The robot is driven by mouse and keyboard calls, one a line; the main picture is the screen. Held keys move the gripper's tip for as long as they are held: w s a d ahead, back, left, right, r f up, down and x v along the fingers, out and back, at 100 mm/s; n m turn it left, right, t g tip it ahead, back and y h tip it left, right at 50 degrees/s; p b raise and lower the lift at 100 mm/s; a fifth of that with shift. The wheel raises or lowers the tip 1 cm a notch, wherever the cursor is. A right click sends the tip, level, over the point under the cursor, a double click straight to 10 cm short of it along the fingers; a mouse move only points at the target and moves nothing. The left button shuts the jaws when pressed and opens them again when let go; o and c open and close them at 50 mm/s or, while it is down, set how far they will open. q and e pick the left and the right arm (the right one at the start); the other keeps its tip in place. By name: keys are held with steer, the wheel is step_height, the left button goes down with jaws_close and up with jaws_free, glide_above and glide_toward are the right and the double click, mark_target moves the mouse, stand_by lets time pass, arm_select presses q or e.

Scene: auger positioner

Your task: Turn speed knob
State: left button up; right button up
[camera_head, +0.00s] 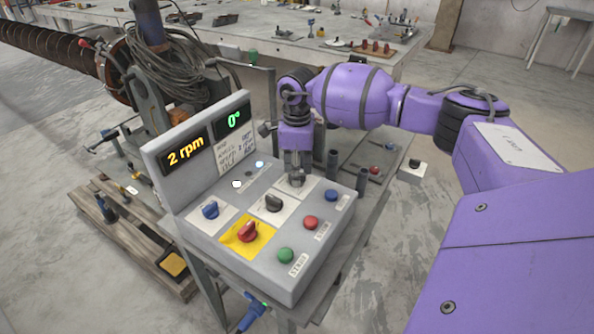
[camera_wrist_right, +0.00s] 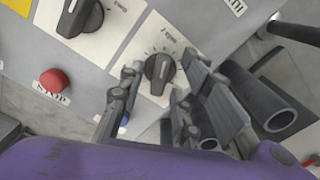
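The control box (camera_head: 265,258) stands with its display panel upright at the back, reading "2 rpm" (camera_head: 187,154) and "0°" (camera_head: 233,120). In the right wrist view a black knob (camera_wrist_right: 158,68) sits on a white scale plate with tick marks and a label that looks like "speed". My right gripper (camera_head: 296,179) points down over the far right of the box top; it also shows in the wrist view (camera_wrist_right: 162,72). Its fingers are apart on either side of this knob, with gaps visible. In the head view the gripper mostly hides the knob. My left gripper is not in view.
Dark open tubes (camera_wrist_right: 262,98) stand close beside the right gripper's fingers.

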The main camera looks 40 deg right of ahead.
step_height(320, 180, up, 12)
stand_by(0.5)
steer(key=shift+f, duration=0.1)
stand_by(0.4)
